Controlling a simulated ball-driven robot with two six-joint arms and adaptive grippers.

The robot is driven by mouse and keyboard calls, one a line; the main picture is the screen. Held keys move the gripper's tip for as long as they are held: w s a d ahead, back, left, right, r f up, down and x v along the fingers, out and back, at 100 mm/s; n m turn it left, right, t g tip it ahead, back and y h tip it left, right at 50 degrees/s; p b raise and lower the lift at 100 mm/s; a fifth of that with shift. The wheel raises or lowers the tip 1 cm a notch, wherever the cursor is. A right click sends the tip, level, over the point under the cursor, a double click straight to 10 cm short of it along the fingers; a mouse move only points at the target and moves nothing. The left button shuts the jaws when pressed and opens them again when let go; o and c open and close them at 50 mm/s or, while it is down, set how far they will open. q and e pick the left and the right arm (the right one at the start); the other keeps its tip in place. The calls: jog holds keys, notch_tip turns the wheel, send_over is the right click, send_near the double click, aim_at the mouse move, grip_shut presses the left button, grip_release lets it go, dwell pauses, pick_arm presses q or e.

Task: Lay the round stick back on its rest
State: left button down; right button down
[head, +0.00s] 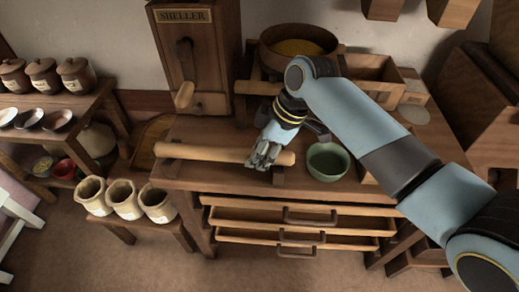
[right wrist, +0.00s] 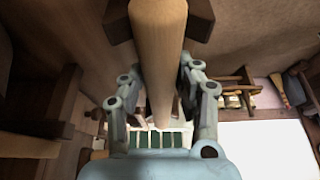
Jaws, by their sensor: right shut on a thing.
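The round stick (head: 205,152) is a pale wooden roller lying roughly level across the front of the cabinet top. My right gripper (head: 263,160) is shut on it near its right end. In the right wrist view the stick (right wrist: 158,45) runs between the two fingers of the gripper (right wrist: 159,85). A dark wooden rest block (head: 278,174) shows under the right end. In the right wrist view dark rest parts (right wrist: 200,20) show on both sides of the stick. I cannot tell whether the stick touches the rest. My left gripper is not in view.
A green bowl (head: 327,162) stands close to the right of the stick's end. The sheller (head: 199,60) and a round tub (head: 298,38) stand behind. Drawers (head: 300,218) stand partly open below. Several labelled pots (head: 124,199) stand on a low bench at left.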

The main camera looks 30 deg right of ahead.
jog(key=c, duration=1.2)
grip_release()
jog(key=o, duration=0.3)
